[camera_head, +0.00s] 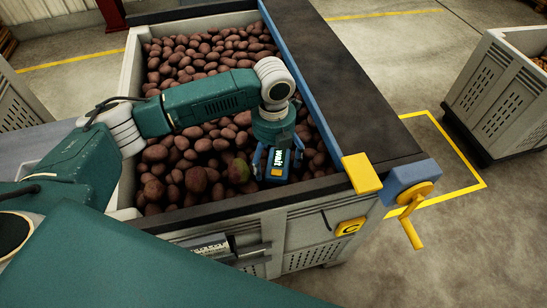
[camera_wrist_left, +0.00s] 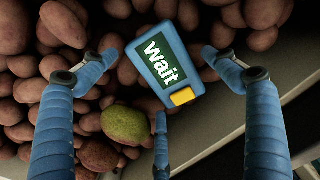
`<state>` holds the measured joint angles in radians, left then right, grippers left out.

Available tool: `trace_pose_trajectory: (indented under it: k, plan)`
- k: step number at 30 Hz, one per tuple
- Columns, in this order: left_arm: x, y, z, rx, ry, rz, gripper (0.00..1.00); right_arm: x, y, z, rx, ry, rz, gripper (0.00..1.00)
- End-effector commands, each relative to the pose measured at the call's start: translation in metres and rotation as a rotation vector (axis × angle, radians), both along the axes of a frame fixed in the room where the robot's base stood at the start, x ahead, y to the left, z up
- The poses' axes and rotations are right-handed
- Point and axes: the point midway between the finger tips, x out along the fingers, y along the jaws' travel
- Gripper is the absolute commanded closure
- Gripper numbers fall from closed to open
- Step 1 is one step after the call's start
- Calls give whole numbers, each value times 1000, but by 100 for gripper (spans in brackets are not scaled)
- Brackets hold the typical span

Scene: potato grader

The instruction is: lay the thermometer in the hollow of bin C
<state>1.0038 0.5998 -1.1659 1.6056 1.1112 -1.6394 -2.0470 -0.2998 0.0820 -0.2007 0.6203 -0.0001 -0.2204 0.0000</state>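The thermometer (camera_head: 279,163) is a blue block with a lit display reading "wait" and a yellow button. In the left wrist view the thermometer (camera_wrist_left: 163,58) lies on or just above the potatoes near the bin's front wall; its probe is not visible. My left gripper (camera_head: 272,155) points down over it. Its three blue fingers are spread around the thermometer, with visible gaps beside it, so the gripper looks open. Bin C (camera_head: 300,215), with a yellow C plate (camera_head: 350,228), is full of brown potatoes. I cannot make out the hollow clearly. My right gripper is not in view.
A greenish potato (camera_wrist_left: 127,125) lies just left of the near finger. A dark belt (camera_head: 345,90) with a blue side rail and yellow crank (camera_head: 412,215) runs along the bin's right side. Another crate (camera_head: 505,95) stands at the far right. A metal bracket (camera_head: 228,250) is on the front wall.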

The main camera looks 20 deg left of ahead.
Motion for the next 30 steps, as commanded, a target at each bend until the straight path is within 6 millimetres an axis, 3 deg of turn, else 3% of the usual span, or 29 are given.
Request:
trace_pose_trajectory:
  k: [8, 21, 30]
  plan:
    - [1, 0, 8, -1, -3, 0, 14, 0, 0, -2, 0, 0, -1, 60]
    - [1, -1, 94, -2, -4, 0, 14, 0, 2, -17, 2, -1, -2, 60]
    - [0, 0, 122, 0, 0, 1, 14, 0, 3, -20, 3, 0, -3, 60]
